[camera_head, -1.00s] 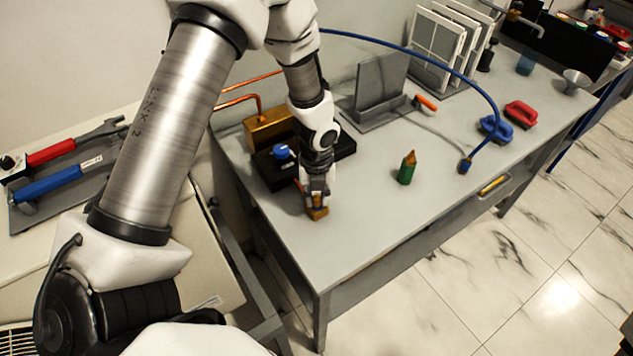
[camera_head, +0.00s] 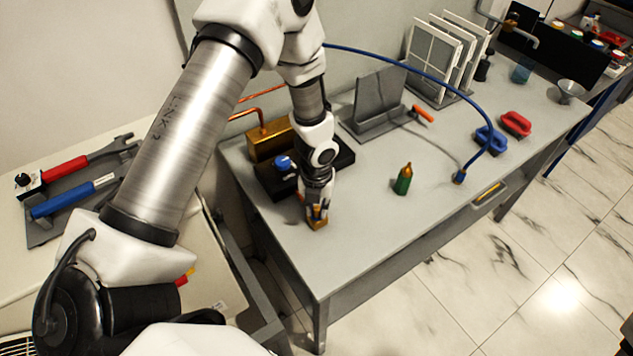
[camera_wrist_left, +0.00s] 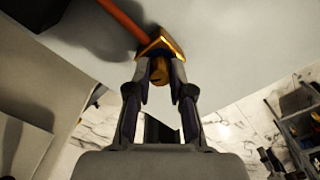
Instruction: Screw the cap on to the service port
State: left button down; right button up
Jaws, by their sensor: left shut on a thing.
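My left gripper (camera_head: 317,210) is at the small brass block (camera_head: 317,223) near the table's front left edge. In the left wrist view the brass block (camera_wrist_left: 160,42) has an orange copper pipe (camera_wrist_left: 122,18) running into it. It looks to be the service port body. My left gripper (camera_wrist_left: 164,88) is shut on a small round brass piece (camera_wrist_left: 160,72), which looks to be the cap. The cap lies against or very close to the block; whether its thread is engaged cannot be seen. In the head view the fingers largely hide it. My right gripper is not in view.
Behind the gripper stand a black base (camera_head: 343,156) with a blue knob (camera_head: 284,162) and a larger brass block (camera_head: 268,142) with copper pipes. A green bottle (camera_head: 403,180) stands to the right. A blue hose (camera_head: 478,88) arches over the table. The table's front middle is clear.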

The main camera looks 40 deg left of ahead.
pick_arm(q)
jog(key=shift+s+f, duration=0.15)
jog(key=shift+p, duration=0.4)
jog(key=shift+m+p, duration=2.1)
jog(key=shift+p, duration=0.65)
jog(key=shift+m+p, duration=0.3)
jog(key=shift+p, duration=0.1)
